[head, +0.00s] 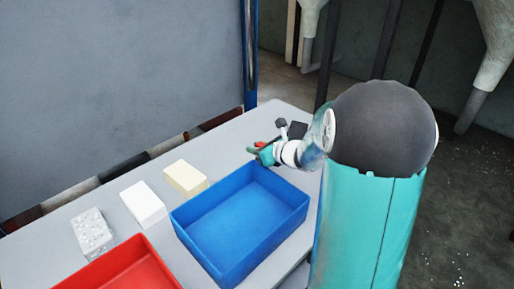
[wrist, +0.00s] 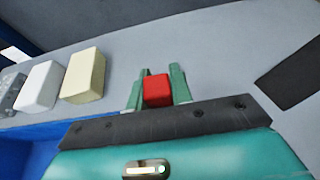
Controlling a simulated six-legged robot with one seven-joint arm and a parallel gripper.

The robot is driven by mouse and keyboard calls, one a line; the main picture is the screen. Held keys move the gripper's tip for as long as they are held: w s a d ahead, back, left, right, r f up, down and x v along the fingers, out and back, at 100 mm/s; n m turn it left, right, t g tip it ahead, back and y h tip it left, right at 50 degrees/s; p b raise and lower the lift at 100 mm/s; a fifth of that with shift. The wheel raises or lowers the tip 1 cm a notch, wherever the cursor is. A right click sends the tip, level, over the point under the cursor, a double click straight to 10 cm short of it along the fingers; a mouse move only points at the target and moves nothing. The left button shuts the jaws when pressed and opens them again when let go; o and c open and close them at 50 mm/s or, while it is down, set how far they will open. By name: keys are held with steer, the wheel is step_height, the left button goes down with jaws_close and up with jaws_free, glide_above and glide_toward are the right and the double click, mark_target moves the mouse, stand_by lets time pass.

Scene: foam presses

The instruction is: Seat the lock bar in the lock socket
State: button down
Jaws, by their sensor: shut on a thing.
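My gripper (wrist: 158,92) is shut on a red block (wrist: 157,91), which sits between its two green fingers. I take it to be the lock bar, but only its red end face shows. In the head view my gripper (head: 258,150) is over the grey table just beyond the blue bin's far corner, with a small bit of red at its tip. I cannot make out how far the red block is from the tabletop. I cannot identify the lock socket in either view.
The blue bin (head: 184,224) and red bin (head: 150,250) stand on the grey table (head: 122,188). Cream (head: 186,178), white (head: 143,203) and speckled grey (head: 92,228) blocks lie along the left. A dark flat patch (wrist: 291,74) lies at right in the wrist view. A grey panel (head: 120,70) stands behind.

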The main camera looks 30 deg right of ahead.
steer(key=c, duration=1.3)
jaws_free()
steer(key=shift+f, duration=0.1)
steer(key=shift+o, duration=0.2)
